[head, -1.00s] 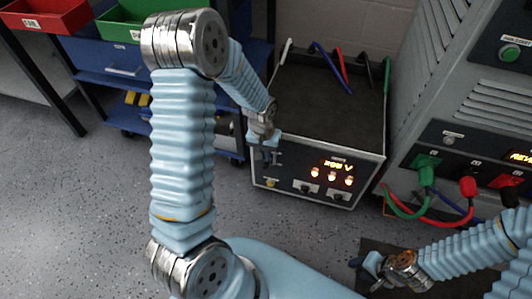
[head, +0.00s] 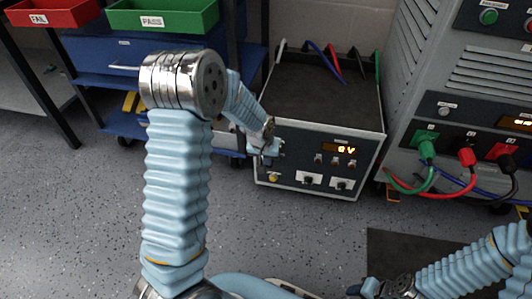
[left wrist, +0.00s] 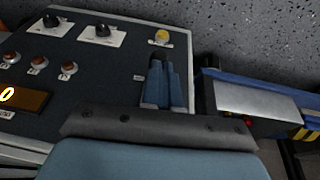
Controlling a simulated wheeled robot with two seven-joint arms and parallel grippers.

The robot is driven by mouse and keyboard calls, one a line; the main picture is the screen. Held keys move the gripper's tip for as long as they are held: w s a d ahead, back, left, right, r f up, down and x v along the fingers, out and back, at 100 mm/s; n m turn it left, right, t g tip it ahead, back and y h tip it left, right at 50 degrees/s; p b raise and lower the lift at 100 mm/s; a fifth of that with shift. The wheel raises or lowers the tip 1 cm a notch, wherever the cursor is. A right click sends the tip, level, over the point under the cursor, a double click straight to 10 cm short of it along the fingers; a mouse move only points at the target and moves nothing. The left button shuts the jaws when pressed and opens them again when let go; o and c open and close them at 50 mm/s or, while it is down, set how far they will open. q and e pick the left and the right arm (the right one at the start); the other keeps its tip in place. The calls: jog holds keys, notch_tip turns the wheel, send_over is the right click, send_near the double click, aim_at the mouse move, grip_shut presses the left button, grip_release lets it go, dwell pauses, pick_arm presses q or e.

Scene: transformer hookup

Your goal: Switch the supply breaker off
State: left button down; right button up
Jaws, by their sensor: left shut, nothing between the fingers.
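The supply (head: 322,165) is a grey box with a dark front panel, standing on the floor at centre. Its display (head: 346,149) reads 0 V and the three red lamps (head: 333,161) below it look unlit. My left gripper (head: 271,150) is at the left part of the panel. In the left wrist view its fingers (left wrist: 165,85) are shut with nothing seen between them, close to the panel near the yellow button (left wrist: 162,36). The breaker cannot be made out; the gripper covers that part of the panel. My right gripper (head: 361,289) is low in the head view, away from the supply.
A large grey cabinet (head: 432,75) with green, red and black plugs (head: 466,157) and hanging cables stands at right. A blue cart (head: 110,62) with a green PASS bin (head: 163,17) and red FAIL bin (head: 50,14) is behind left. A dark mat (head: 405,245) lies on clear floor.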

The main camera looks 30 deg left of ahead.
pick_arm(q)
notch_tip(320, 180, down, 6)
jog(key=b, duration=0.3)
jog(key=shift+s+b, duration=0.4)
pick_arm(e)
jog(key=shift+s+f, duration=0.15)
jog(key=shift+f, duration=2.05)
pick_arm(q)
jog(key=shift+f, duration=0.1)
